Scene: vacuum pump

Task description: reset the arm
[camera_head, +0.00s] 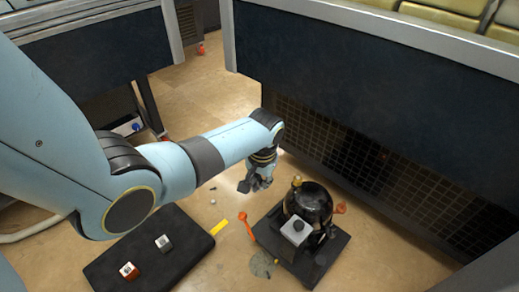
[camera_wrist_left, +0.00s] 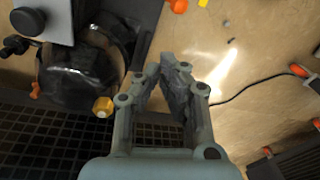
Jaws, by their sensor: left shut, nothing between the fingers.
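My left arm reaches across the head view from the left. My left gripper (camera_head: 257,184) is shut and empty, above the floor just behind and left of the vacuum pump (camera_head: 318,200). In the left wrist view the gripper's fingers (camera_wrist_left: 168,68) are close together with nothing between them. The pump there (camera_wrist_left: 80,75) is a dark round body at the left, apart from the fingers, with a brass-coloured fitting (camera_wrist_left: 103,106) near them. My right gripper is not in view.
A black mat (camera_head: 195,248) at the front left bears a red-and-white block (camera_head: 128,270) and a grey block (camera_head: 163,242). A yellow piece (camera_head: 219,227) lies beside it. A dark cabinet with a grille (camera_head: 350,155) stands behind the pump. Bare floor (camera_head: 205,100) extends toward the back.

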